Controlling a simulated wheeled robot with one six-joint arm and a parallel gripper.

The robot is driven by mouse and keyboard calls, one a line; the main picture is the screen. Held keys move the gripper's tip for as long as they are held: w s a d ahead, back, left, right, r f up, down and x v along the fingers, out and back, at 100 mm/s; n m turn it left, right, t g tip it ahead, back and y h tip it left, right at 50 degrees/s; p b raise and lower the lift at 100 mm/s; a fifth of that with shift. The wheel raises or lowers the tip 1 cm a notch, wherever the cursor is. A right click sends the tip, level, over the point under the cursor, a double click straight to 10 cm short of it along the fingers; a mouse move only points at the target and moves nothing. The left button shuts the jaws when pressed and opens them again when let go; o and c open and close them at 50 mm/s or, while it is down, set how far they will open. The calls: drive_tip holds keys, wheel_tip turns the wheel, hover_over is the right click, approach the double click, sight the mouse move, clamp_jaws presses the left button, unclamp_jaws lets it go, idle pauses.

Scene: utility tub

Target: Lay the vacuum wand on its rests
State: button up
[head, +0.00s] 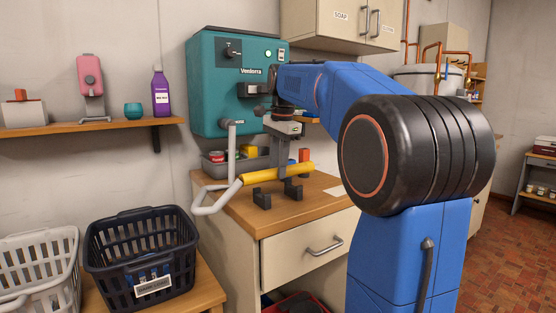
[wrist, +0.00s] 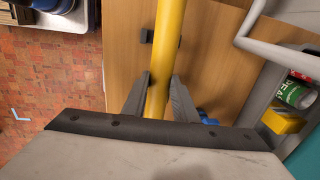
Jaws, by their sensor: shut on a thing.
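The yellow vacuum wand (head: 270,175) is held roughly level over the wooden bench in the head view, with a pale grey hose (head: 212,203) at its left end. My gripper (head: 284,150) reaches down onto the wand from above. In the wrist view the wand (wrist: 168,40) runs between the two dark fingers of my gripper (wrist: 161,78), which are shut on it. Two black rests stand on the bench, a front one (head: 262,199) and one farther right (head: 293,190). The wand appears above and slightly behind them. A rest (wrist: 146,36) also shows beside the wand in the wrist view.
A teal wall unit (head: 215,75) hangs behind the bench. A grey bin (head: 220,168) with small items stands at the bench's back. Dark (head: 140,250) and white (head: 40,270) baskets stand at lower left. The bench's front (head: 245,210) is clear.

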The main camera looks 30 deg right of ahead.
drive_tip(key=shift+f, duration=1.9)
drive_tip(key=o, duration=1.1)
drive_tip(key=shift+o, duration=0.2)
wheel_tip(320, 180, up, 17)
drive_tip(key=s, duration=0.2)
drive_tip(key=shift+s, duration=0.15)
